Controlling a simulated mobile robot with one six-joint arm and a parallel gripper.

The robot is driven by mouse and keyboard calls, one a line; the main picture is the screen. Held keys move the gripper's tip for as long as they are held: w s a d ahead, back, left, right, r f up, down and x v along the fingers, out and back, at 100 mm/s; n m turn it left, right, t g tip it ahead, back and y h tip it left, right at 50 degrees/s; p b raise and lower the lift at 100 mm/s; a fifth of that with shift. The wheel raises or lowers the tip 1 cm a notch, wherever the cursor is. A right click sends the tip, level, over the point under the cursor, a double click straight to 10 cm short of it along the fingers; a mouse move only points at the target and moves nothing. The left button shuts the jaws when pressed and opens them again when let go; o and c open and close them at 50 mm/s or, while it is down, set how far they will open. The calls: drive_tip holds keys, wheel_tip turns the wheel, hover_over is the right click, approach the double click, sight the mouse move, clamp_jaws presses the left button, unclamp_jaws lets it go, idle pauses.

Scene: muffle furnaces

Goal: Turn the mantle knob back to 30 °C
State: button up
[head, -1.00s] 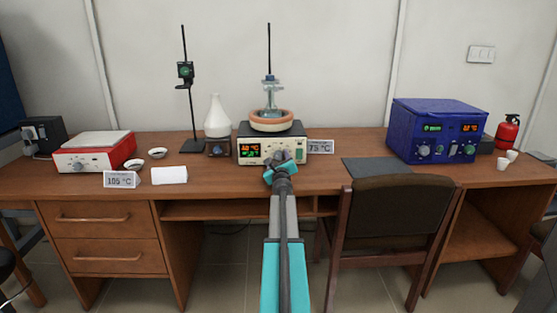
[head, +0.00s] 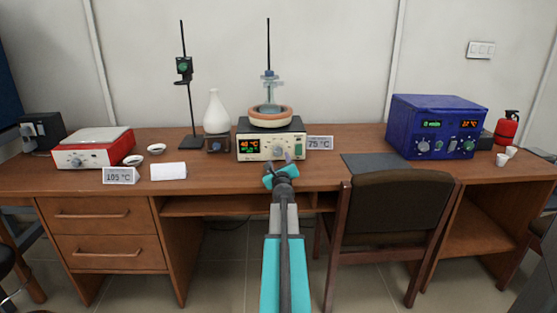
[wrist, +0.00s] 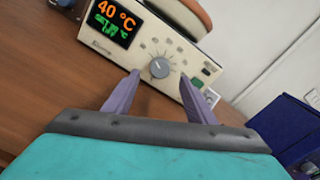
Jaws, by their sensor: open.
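The heating mantle's cream control box (head: 290,141) stands at the middle of the desk, with the round mantle bowl (head: 270,122) on top. Its grey mantle knob (wrist: 160,67) is on the front panel, its white mark pointing roughly up and left in the tilted wrist view. The display (wrist: 112,24) reads 40 °C in orange; the green set line below is too small to read surely. My gripper (wrist: 160,78) is open and empty, its purple fingers spread to either side of the knob's line and apart from it. In the head view my gripper (head: 279,163) is just in front of the box.
A 75 °C card (head: 319,143) stands right of the box. A white flask (head: 216,112) and a clamp stand (head: 189,95) are to its left. A chair (head: 395,215) stands in front.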

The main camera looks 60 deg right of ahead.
drive_tip(key=shift+v, duration=3.65)
